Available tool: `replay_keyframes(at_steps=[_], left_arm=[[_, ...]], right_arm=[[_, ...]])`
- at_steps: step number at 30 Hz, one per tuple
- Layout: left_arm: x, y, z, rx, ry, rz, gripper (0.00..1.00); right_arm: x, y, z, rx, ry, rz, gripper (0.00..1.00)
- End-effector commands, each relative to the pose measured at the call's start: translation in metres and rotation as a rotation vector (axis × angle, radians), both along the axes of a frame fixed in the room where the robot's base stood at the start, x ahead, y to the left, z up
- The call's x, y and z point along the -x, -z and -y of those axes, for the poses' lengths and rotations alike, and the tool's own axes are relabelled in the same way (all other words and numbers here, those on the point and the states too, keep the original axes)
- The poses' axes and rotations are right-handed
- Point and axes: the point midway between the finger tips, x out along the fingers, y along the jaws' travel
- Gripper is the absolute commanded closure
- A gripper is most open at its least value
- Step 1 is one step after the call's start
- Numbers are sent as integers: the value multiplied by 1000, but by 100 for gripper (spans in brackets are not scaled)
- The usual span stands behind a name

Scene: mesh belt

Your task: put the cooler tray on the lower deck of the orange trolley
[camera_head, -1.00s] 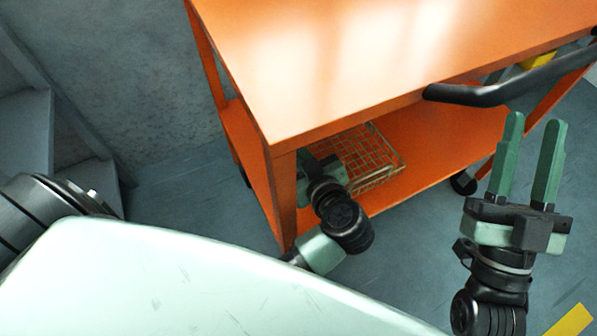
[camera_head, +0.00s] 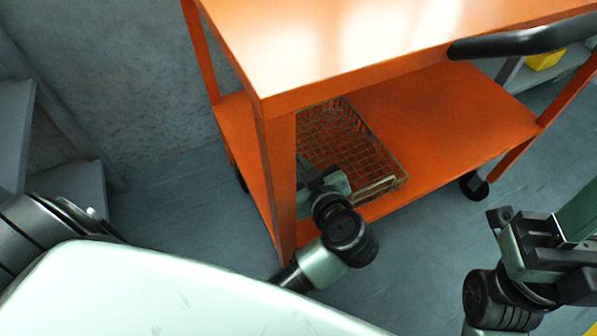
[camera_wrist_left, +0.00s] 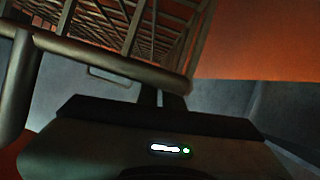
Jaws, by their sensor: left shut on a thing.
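The cooler tray (camera_head: 385,186), a wire mesh basket, is over the lower deck (camera_head: 450,110) of the orange trolley (camera_head: 340,75), at its left end. The front left post and top deck hide part of the tray. I cannot tell whether it rests flat on the deck or is slightly above it. My left gripper (camera_head: 311,174) is shut on the tray's near side, partly behind the post. The tray's wires and rim (camera_wrist_left: 100,58) fill the upper left wrist view. My right gripper (camera_head: 572,222) is at the right edge, away from the tray, its fingertips cut off.
The lower deck right of the tray is bare. The trolley's black handle (camera_head: 525,40) juts out at upper right, and a black caster (camera_head: 474,186) stands below the deck. Grey steps (camera_head: 60,190) are at left. A yellow object (camera_head: 545,60) sits on a grey shelf behind.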

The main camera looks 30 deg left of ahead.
Motion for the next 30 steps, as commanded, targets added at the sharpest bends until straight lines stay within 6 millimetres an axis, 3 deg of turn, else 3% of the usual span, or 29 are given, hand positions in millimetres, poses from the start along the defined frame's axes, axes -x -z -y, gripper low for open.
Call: replay_keyframes(at_steps=[12,15,30], left_arm=[[0,2,0,1,0,2,100],[0,3,0,0,0,0,71],[1,-6,3,1,0,-2,71]], right_arm=[[-1,-2,0,1,1,8,64],[-1,-1,0,1,1,8,64],[0,-1,0,1,-1,-23,64]])
